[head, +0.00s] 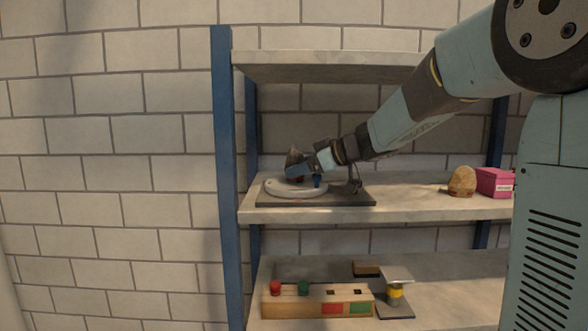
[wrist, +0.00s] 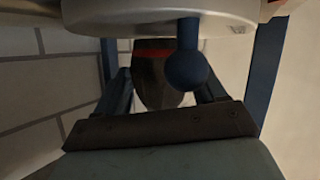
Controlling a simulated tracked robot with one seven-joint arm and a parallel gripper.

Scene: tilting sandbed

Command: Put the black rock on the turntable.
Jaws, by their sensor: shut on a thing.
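The black rock (head: 294,157) is dark, with a red band that shows in the wrist view (wrist: 152,75). My gripper (head: 298,170) is shut on it, with blue fingers on either side in the wrist view. The turntable (head: 285,190) is a pale round disc on a dark base plate on the middle shelf. The rock is over the disc, its red-banded end toward it; I cannot tell whether they touch. A blue ball-ended knob (wrist: 186,67) by the disc partly covers the rock in the wrist view.
On the middle shelf (head: 420,205), a tan rock (head: 462,182) and a pink box (head: 495,182) stand at the right. The upper shelf (head: 330,66) is overhead, and a blue post (head: 226,180) stands left. Below are a wooden peg block (head: 315,300) and a small stand (head: 395,292).

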